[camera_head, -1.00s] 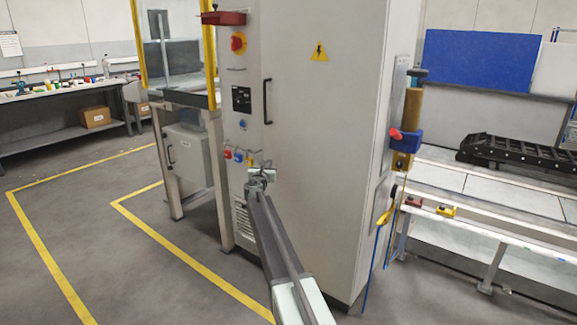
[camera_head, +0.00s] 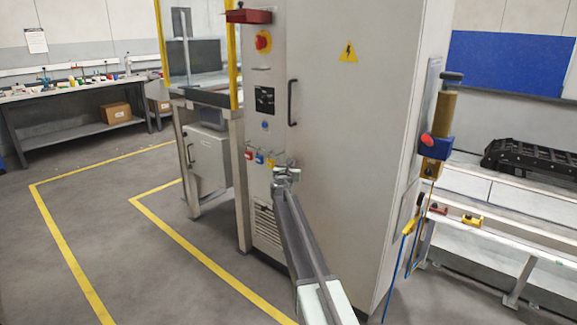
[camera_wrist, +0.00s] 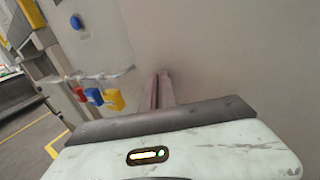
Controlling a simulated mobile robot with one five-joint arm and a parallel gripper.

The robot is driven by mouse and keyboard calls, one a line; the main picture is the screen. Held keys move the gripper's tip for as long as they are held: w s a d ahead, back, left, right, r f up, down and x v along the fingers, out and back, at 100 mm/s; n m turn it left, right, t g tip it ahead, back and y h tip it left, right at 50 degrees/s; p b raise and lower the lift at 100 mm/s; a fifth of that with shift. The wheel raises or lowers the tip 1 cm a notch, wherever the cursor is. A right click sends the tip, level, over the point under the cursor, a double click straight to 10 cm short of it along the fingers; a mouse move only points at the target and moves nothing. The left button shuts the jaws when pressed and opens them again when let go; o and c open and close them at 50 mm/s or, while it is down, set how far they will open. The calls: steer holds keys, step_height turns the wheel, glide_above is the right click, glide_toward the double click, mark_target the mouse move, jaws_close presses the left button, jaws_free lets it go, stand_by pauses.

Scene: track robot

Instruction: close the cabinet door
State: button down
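The tall grey cabinet door (camera_head: 350,130) fills the middle of the head view, with a black vertical handle (camera_head: 292,102) near its left edge and a yellow warning triangle (camera_head: 348,51). The door looks close to flush with the switch panel (camera_head: 262,130) on its left; I cannot tell whether a gap is left. My gripper (camera_head: 285,172) is below the handle, in front of the door's lower left part. In the wrist view its narrow fingers (camera_wrist: 161,88) lie close together, with nothing visible between them, against the grey door surface (camera_wrist: 230,60). Contact is unclear.
Red, blue and yellow padlocks (camera_wrist: 113,100) hang left of the fingers. A yellow-framed machine (camera_head: 205,70) stands left of the cabinet. A valve with a blue body (camera_head: 436,147) is on its right side. Yellow-lined floor (camera_head: 100,220) at left is open.

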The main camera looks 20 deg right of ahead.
steer(key=s+a+f+n+y, duration=0.3)
steer(key=s+a+n+y, duration=0.8)
steer(key=s+a+n, duration=1)
steer(key=s+a+f+n+g, duration=0.2)
steer(key=s+f+n+g, duration=0.95)
steer(key=s+f, duration=0.65)
steer(key=s+d+f+n+g+h, duration=0.1)
steer(key=s+d+n+g+h, duration=0.2)
steer(key=s, duration=0.5)
steer(key=s+d+f+n+g, duration=0.1)
steer(key=s+d+f+n, duration=0.15)
steer(key=s+n, duration=0.4)
step_height(320, 180, up, 32)
steer(key=s+p, duration=0.1)
steer(key=p, duration=3)
steer(key=shift+s+r+m, duration=0.15)
steer(key=shift+r+m, duration=0.05)
steer(key=shift+m, duration=0.1)
